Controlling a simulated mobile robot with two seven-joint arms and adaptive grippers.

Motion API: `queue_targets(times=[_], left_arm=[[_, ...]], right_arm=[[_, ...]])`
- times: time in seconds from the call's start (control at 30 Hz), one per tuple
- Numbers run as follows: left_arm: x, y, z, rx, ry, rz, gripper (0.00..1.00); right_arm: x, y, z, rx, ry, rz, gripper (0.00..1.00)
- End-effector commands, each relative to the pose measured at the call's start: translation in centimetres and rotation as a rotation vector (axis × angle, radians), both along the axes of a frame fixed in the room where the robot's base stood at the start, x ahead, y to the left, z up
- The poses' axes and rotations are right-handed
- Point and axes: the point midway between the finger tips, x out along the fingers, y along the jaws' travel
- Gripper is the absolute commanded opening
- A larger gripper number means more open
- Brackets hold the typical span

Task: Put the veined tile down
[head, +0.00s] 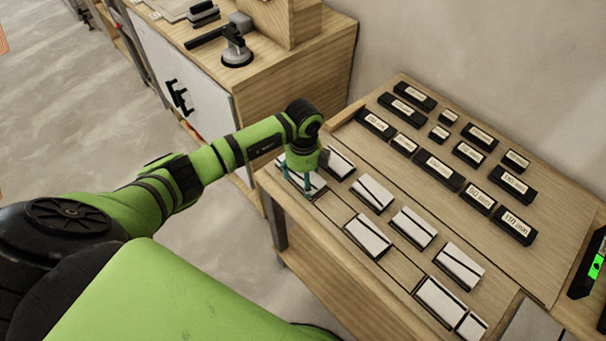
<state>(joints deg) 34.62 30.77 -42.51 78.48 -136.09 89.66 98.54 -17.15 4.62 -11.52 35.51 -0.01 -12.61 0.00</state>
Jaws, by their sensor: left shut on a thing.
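My left gripper (301,188) points down at the left corner of the wooden bench (322,228). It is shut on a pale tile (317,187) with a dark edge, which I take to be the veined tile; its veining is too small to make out. The fingers hide part of it. The tile is at or just above the bench top; I cannot tell whether it touches. Other pale tiles lie in rows beside it, such as one just right of the gripper (340,160) and one nearer the middle (368,236). My right gripper is not in view.
Several black labelled blocks (440,172) stand at the back of the bench. A black device with a green display (597,262) is at the right edge. A wooden cabinet (300,77) carries a suction-cup tool (236,50). Bare wood lies between the tiles and blocks.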

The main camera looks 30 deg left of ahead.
Motion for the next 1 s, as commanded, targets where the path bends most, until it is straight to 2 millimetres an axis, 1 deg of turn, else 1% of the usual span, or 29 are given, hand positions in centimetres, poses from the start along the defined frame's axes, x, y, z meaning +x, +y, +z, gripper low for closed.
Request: queue_targets(times=[0.23, 0.37, 0.4, 0.43, 0.47, 0.83, 0.9, 0.97, 1.0], left_arm=[[0.0, 0.0, -0.2, 0.001, -0.001, 0.000, 0.41], [0.0, 0.0, -0.6, 0.001, 0.000, 0.000, 0.41], [0.0, 0.0, -0.5, 0.000, 0.000, 0.001, 0.84], [0.0, 0.0, -0.5, 0.000, 0.000, 0.001, 0.96], [0.0, 0.0, -0.5, 0.000, 0.000, 0.001, 1.00], [0.0, 0.0, -0.3, 0.000, 0.000, 0.001, 1.00], [0.0, 0.0, 0.1, 0.000, -0.001, 0.001, 1.00], [0.1, 0.0, 0.5, -0.001, -0.004, 0.000, 1.00], [0.1, 0.0, 1.0, 0.000, -0.004, 0.000, 1.00]], right_arm=[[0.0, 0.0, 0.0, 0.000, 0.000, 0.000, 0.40], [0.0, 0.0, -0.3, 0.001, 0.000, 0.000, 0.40], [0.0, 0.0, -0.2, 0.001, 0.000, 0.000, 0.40], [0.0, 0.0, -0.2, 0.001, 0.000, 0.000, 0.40], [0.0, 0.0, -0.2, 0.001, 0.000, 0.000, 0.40], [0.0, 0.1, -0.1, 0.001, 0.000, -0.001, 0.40], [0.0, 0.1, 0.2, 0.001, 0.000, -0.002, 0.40], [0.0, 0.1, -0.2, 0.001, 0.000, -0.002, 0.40], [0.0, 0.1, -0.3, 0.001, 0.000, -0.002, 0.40]])
